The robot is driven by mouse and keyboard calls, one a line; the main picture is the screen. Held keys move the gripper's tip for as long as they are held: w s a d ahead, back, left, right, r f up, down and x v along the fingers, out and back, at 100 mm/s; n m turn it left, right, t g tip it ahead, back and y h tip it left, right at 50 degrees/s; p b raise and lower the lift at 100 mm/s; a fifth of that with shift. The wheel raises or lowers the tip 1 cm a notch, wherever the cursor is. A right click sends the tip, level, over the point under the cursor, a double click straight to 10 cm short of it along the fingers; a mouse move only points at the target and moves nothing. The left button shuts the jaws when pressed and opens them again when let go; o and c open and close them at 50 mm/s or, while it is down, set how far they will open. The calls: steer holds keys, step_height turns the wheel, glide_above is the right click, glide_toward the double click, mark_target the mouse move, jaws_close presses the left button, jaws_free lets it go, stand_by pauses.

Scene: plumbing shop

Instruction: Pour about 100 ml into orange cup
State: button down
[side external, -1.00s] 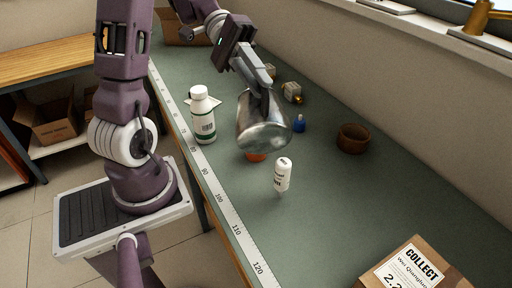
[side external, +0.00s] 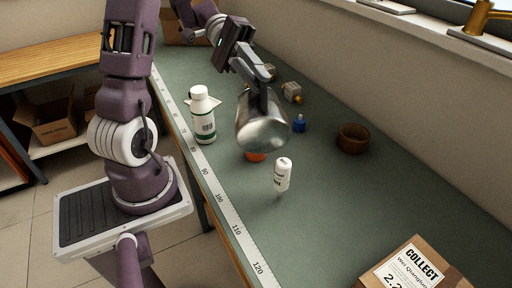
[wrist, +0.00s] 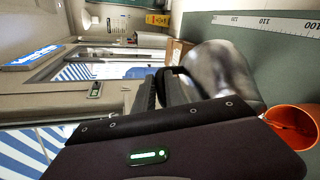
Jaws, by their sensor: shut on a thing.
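My gripper (side external: 263,92) is shut on the handle of a shiny metal jug (side external: 262,125) and holds it tilted above the bench. The orange cup (side external: 255,156) stands on the bench just below the jug, which hides most of it in the side view. In the wrist view my gripper (wrist: 168,90) is at the jug (wrist: 225,72), and the orange cup (wrist: 297,122) shows at the right edge, its inside partly visible with something darker in it. I cannot make out a stream or the liquid level.
A white squeeze bottle (side external: 282,176) stands close in front of the cup. A larger white bottle with a green label (side external: 202,118) is left. A blue bottle (side external: 299,124), a brown ring-shaped pot (side external: 353,138) and a cardboard box (side external: 415,268) are right.

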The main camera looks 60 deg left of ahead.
mark_target(259, 117)
steer(key=d+y, duration=0.1)
steer(key=s+d+y, duration=0.1)
steer(key=d, duration=0.1)
steer(key=s+d+m, duration=0.1)
steer(key=d, duration=0.1)
steer(key=shift+s+r+y, duration=0.1)
steer(key=shift+y, duration=0.3)
steer(key=shift+d+y, duration=0.1)
steer(key=shift+y, duration=0.2)
steer(key=shift+s+d+f+m+t+y+b, duration=0.2)
steer(key=shift+s+d+f+t+y, duration=0.05)
steer(key=shift+d+f+y, duration=0.4)
steer(key=shift+s+d+f+m+t+y+b, duration=0.25)
steer(key=shift+d+f+y, duration=0.2)
steer(key=shift+y, duration=0.3)
steer(key=s+d+f+m+t+y+b, duration=0.2)
steer(key=s+d+f+m+y+b, duration=0.1)
steer(key=d+f+y+b, duration=0.2)
steer(key=shift+d+f+t+y+b, duration=0.4)
steer(key=shift+d+y+b, duration=0.35)
steer(key=shift+d+y, duration=0.9)
